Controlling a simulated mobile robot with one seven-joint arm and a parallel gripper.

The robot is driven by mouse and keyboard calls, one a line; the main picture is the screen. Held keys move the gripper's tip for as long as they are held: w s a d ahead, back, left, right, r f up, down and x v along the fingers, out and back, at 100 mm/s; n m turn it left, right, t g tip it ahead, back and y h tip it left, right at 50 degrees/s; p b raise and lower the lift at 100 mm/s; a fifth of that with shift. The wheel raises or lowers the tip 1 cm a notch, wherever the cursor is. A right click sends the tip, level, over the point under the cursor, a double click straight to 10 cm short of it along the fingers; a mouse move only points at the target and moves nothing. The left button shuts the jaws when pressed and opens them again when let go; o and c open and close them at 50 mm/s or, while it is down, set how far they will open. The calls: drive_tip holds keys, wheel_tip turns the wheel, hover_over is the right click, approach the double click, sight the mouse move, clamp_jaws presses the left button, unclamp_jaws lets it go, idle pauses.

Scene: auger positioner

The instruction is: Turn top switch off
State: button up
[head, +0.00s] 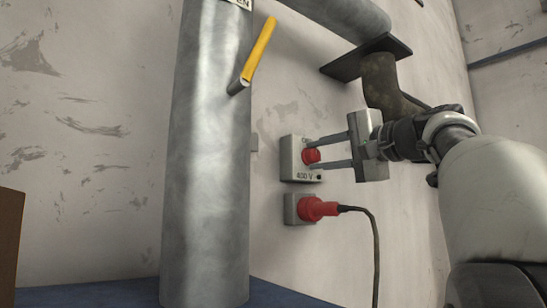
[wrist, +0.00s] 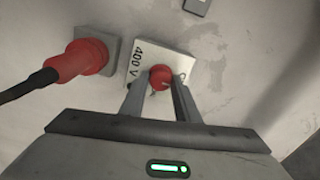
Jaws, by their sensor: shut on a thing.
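The top switch is a red rotary knob (head: 311,156) on a grey box (head: 290,160) marked "400 V" on the wall. The knob also shows in the wrist view (wrist: 160,77), on the box's pale face (wrist: 145,52). My gripper (head: 318,155) reaches the box from the right, with one finger above the knob and one below. In the wrist view my gripper (wrist: 161,88) has its fingers on either side of the knob, shut on it. The knob's exact setting is too small to read.
Below the box is a red plug (head: 318,208) in a grey socket with a hanging black cable (head: 376,250). A thick metal pipe (head: 208,150) with a yellow-handled lever (head: 259,50) stands to the left. A dark plate and pipe (head: 370,55) are above my gripper.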

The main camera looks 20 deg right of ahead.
drive_tip(key=shift+r, duration=0.25)
drive_tip(key=o, duration=1)
drive_tip(key=shift+c, duration=0.2)
drive_tip(key=shift+o, duration=0.2)
drive_tip(key=shift+f, duration=0.1)
drive_tip(key=v, duration=1.7)
drive_tip(key=shift+s, duration=0.15)
drive_tip(key=shift+f, duration=0.15)
